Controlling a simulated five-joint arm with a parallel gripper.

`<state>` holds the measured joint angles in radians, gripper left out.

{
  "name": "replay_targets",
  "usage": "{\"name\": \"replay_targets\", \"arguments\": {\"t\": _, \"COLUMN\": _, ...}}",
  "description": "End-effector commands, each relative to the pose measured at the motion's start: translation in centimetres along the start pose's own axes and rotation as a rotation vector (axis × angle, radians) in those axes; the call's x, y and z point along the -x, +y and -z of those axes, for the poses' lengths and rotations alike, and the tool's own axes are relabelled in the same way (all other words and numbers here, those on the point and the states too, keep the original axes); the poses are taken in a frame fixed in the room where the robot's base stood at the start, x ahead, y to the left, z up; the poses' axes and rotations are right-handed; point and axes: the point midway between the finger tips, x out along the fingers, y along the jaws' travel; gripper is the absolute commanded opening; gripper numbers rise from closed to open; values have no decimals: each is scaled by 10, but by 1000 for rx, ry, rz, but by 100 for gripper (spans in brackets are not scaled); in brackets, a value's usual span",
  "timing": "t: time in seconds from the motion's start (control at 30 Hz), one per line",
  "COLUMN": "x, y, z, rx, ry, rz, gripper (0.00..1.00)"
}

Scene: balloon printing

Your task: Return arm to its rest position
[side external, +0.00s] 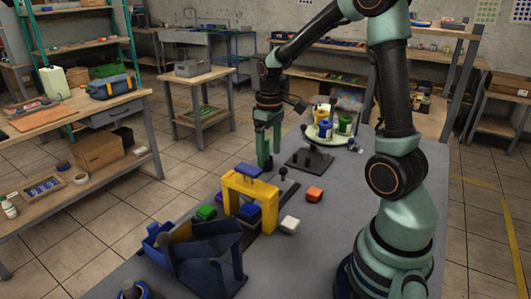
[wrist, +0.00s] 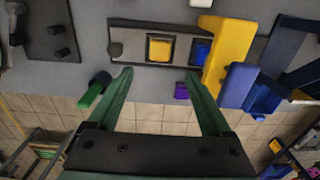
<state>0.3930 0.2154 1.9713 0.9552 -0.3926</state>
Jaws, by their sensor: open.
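My gripper (side external: 269,157) hangs at the end of my arm over the far left part of the grey table (side external: 345,205), left of a dark stand (side external: 310,160). In the wrist view its two green fingers (wrist: 159,78) are spread apart with nothing between them. A yellow arch (side external: 268,210) stands nearer the camera, over a dark base strip. In the wrist view that strip (wrist: 128,43) carries a yellow square (wrist: 159,48) and a blue square (wrist: 202,51). A green block (wrist: 92,90) is close to the left finger in that view, and a purple block (wrist: 181,90) near the right one.
An orange block (side external: 314,194) and a white block (side external: 289,224) lie right of the arch. A round tray (side external: 318,137) of coloured cups is behind the stand. The table's middle right is clear.

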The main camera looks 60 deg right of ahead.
Motion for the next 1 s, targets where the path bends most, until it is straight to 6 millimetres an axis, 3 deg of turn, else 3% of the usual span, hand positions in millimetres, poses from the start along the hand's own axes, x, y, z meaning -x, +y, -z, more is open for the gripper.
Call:
{"name": "replay_targets", "arguments": {"t": 0.27, "x": 26, "y": -16, "z": -1, "rx": 4, "ry": 46, "rz": -17, "gripper": 84}}
{"name": "replay_targets", "arguments": {"t": 0.6, "x": 83, "y": -86, "z": -25, "rx": 7, "ry": 265, "rz": -49, "gripper": 84}}
{"name": "replay_targets", "arguments": {"t": 0.8, "x": 102, "y": -123, "z": -48, "rx": 6, "ry": 396, "rz": -31, "gripper": 84}}
{"name": "replay_targets", "arguments": {"t": 1.0, "x": 108, "y": -142, "z": -62, "rx": 3, "ry": 476, "rz": -6, "gripper": 84}}
